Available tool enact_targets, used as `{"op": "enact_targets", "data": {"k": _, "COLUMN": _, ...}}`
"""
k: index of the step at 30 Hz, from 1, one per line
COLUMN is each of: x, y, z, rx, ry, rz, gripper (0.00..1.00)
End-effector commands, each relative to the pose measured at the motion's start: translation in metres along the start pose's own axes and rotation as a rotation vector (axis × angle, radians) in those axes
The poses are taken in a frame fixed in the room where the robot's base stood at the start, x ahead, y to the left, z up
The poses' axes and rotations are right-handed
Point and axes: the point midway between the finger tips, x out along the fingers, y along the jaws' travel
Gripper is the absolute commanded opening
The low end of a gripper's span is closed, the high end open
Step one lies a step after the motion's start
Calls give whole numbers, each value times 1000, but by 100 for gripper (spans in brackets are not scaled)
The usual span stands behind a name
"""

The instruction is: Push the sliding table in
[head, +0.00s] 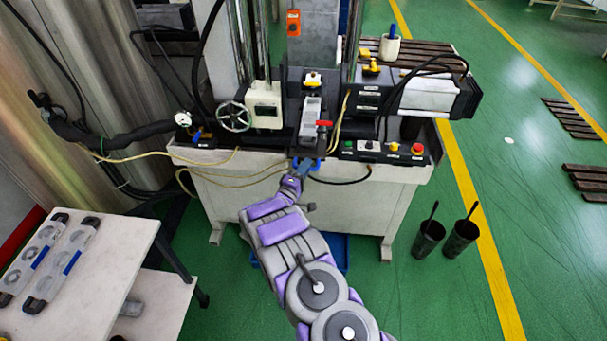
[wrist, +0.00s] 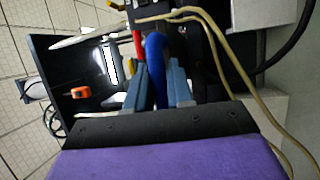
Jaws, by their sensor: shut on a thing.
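The sliding table (head: 311,122) is a narrow grey metal piece set in the middle of the machine's dark bed in the head view. A blue handle (head: 318,164) is at its front end, at the front edge of the bed. My gripper (head: 304,169) reaches up to this handle from the front. In the wrist view, the two blue-grey fingers of my gripper (wrist: 160,88) are shut on the blue handle (wrist: 155,58), one on each side. The lower part of the handle is hidden between the fingers.
A red-handled valve (head: 324,123) is just right of the sliding table. A button box (head: 385,150) lies to the right and a handwheel (head: 233,117) to the left. Yellow hoses (head: 230,173) hang across the front. A side table (head: 110,250) stands at lower left. Two black cups (head: 445,238) stand on the floor.

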Motion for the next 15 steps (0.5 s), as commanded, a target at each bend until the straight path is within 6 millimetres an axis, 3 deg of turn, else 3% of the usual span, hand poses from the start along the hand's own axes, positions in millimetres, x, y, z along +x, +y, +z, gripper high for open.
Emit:
{"op": "enact_targets", "data": {"k": 6, "x": 20, "y": -8, "z": -9, "rx": -4, "ry": 4, "rz": -8, "gripper": 0}}
{"op": "enact_targets", "data": {"k": 15, "x": 25, "y": -10, "z": -12, "rx": -6, "ry": 7, "rz": -7, "gripper": 0}}
